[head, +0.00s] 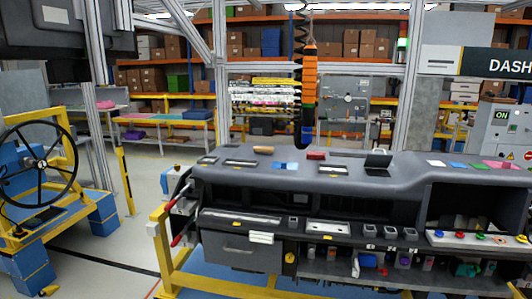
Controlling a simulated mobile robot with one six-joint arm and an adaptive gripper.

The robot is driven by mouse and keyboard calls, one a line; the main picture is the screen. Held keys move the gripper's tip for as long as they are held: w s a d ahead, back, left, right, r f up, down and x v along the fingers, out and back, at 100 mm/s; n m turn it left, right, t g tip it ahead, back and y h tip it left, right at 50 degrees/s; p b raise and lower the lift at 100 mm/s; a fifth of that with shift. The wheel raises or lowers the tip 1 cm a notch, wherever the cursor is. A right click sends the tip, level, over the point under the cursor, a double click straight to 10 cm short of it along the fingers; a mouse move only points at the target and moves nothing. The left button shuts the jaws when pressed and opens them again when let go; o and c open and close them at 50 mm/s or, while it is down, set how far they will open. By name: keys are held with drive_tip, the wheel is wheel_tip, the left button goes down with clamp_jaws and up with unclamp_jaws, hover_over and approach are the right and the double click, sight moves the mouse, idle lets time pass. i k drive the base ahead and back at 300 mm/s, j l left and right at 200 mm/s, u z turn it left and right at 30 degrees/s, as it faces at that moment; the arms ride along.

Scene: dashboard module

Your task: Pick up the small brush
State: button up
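I cannot pick out the small brush for certain in the head view. A small tan, wood-coloured block-like object (263,150) lies on the top of the dark grey dashboard module (420,167), towards its left. A small dark red object (316,155) lies to the right of it. Both are too small to tell whether either is a brush. My gripper is not in view.
A blue piece (285,166) and a black box (378,159) also sit on the dashboard top. An orange tool (309,85) hangs above it on a coiled cable. The lower shelf (330,270) holds several small items. A steering wheel stand (40,165) is at left. Floor between is open.

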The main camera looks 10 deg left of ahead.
sight(260, 150)
drive_tip(key=i+j+u, duration=0.1)
drive_tip(key=i+j, duration=0.35)
drive_tip(key=i+j+u, duration=0.1)
drive_tip(key=i+j, duration=0.3)
drive_tip(key=i, duration=0.15)
